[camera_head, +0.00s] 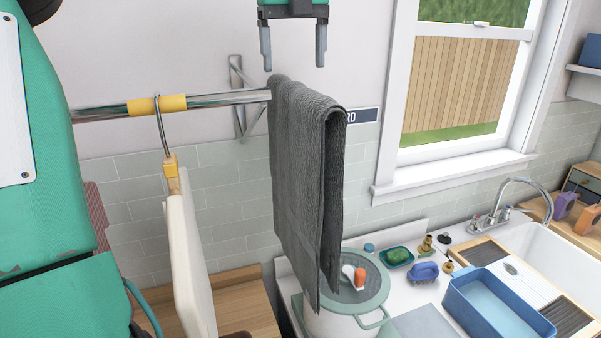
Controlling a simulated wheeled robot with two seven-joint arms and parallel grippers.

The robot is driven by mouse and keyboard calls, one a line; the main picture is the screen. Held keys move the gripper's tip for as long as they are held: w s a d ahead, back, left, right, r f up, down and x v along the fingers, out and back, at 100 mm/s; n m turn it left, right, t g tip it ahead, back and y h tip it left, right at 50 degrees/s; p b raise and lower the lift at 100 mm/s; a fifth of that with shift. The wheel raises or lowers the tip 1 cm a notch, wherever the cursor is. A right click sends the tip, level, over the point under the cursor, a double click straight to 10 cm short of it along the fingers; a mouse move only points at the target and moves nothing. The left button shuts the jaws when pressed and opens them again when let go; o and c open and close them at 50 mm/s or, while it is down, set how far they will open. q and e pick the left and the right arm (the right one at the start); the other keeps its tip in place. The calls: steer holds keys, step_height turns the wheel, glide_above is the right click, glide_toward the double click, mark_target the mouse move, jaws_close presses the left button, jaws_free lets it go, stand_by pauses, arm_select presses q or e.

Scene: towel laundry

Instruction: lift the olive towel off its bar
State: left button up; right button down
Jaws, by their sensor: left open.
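A dark grey towel (300,170), not visibly olive, hangs folded over the right end of a chrome bar (225,98). Its two layers hang down on either side of the bar, and the lower edge reaches in front of a white pot. My left gripper (293,61) is open and empty just above the towel's top fold, its two fingers pointing down and apart from each other. The bar's end inside the towel is hidden. My right gripper is not in view.
A cream board (190,255) hangs from a hook (161,125) on the bar, left of the towel. A lidded pot (345,318) stands below the towel. A window (460,85), a sink (545,245) and a blue basin (490,305) are at right. My teal arm fills the left edge.

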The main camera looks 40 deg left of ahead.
mark_target(300, 84)
arm_select(q)
steer(key=f, duration=0.1)
steer(key=w+f, duration=0.1)
steer(key=shift+w+f, duration=0.1)
steer(key=shift+f, duration=0.2)
steer(key=shift+d+f+p, duration=0.1)
steer(key=shift+f+p, duration=0.8)
steer(key=shift+p, duration=0.25)
step_height(300, 84, down, 3)
steer(key=shift+w+f+p, duration=0.1)
steer(key=shift+p, duration=0.85)
steer(key=shift+w+f, duration=0.1)
steer(key=shift+f, duration=0.4)
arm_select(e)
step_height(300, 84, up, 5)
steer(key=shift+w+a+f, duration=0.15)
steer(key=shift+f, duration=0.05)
arm_select(q)
steer(key=shift+c, duration=1.3)
jaws_close()
steer(key=shift+r, duration=0.15)
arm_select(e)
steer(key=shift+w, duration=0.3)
